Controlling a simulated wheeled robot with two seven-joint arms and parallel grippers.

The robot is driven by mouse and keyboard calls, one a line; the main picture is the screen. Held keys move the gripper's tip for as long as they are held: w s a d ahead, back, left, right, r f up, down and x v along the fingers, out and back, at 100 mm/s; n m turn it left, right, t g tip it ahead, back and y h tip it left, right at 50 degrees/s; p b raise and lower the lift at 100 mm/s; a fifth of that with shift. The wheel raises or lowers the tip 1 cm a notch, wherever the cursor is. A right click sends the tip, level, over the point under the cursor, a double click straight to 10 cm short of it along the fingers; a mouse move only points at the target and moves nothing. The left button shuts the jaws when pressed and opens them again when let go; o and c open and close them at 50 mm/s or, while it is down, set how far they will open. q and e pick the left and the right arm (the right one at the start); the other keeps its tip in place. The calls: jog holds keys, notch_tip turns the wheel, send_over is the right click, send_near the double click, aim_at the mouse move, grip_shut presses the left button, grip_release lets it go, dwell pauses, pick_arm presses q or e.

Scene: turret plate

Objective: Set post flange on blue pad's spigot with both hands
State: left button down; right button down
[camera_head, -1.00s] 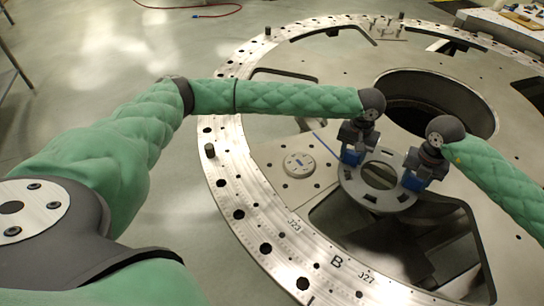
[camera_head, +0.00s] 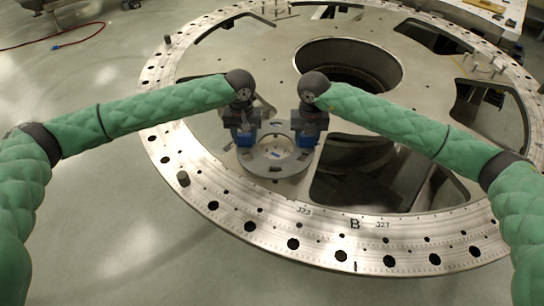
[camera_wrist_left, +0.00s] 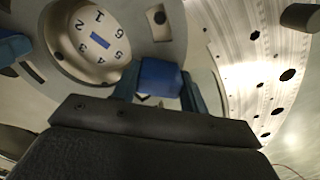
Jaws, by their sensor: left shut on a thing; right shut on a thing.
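The post flange is a grey ring with slots (camera_head: 262,169), held roughly level over the turret plate. My left gripper (camera_head: 245,138) is shut on a blue block at its left side. My right gripper (camera_head: 307,139) is shut on another at its right side. In the left wrist view, a blue block (camera_wrist_left: 160,76) sits between my left fingers, beside the flange (camera_wrist_left: 174,22). Through the flange's hole a pale round face with numbers and a blue mark (camera_wrist_left: 100,40) shows, off-centre. I cannot tell whether the flange touches it.
The turret plate's drilled rim (camera_head: 230,215) curves around the front, with a short dark peg (camera_head: 183,178) at left. A large round opening (camera_head: 350,65) lies behind, and cut-outs lie to the right.

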aim_at(245, 146)
pick_arm(q)
jog(key=shift+a+f, duration=0.15)
pick_arm(e)
jog(key=shift+f, duration=0.15)
pick_arm(q)
jog(key=shift+w+f, duration=0.1)
pick_arm(e)
jog(key=shift+w+f, duration=0.1)
